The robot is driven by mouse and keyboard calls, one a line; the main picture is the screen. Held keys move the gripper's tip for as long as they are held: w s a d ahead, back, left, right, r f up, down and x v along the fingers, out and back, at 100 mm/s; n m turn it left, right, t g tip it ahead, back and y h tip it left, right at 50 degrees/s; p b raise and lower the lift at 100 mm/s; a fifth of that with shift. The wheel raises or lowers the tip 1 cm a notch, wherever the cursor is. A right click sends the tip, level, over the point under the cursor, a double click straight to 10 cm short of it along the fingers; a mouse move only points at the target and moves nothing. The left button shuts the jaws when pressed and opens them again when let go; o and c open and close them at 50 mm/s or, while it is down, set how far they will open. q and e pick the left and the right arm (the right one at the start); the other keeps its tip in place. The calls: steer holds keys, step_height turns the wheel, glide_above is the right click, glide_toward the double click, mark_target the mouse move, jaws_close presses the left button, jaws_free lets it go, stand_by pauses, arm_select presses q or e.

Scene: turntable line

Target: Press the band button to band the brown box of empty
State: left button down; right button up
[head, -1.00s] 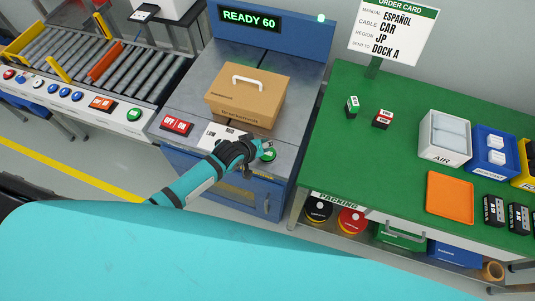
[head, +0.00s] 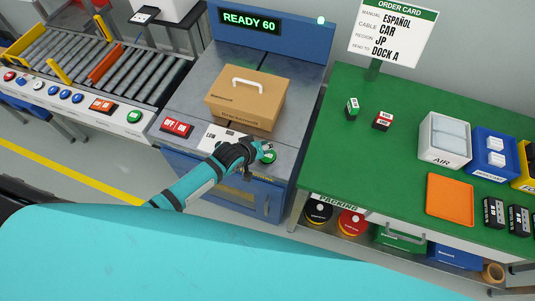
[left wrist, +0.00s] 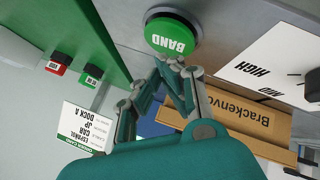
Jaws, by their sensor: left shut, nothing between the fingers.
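The brown box (head: 246,98) is closed, with a white handle on top, and sits on the grey top of the banding machine (head: 190,98). The machine's display (head: 250,20) reads READY 60. The green BAND button (head: 268,157) is at the machine's front right; it shows large in the left wrist view (left wrist: 171,34). My left gripper (head: 262,148) is shut and empty, its fingertips (left wrist: 170,62) just beside the button's near edge in the wrist view. I cannot tell whether they touch it. My right gripper is not in view.
A red OFF/ON switch (head: 176,127) and a LOW-MID-HIGH dial panel (head: 218,137) are left of the button. A roller conveyor (head: 105,65) stands at left. A green packing table (head: 400,125) with bins and an orange tray (head: 450,199) is at right.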

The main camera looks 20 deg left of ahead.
arm_select(q)
steer(key=shift+f, duration=0.15)
steer(key=shift+f, duration=0.3)
steer(key=shift+f+b, duration=0.4)
steer(key=shift+f, duration=0.1)
stand_by(1.1)
steer(key=shift+r, duration=0.1)
steer(key=shift+r+p, duration=0.85)
steer(key=shift+p, duration=0.15)
step_height(320, 180, up, 5)
steer(key=p, duration=0.5)
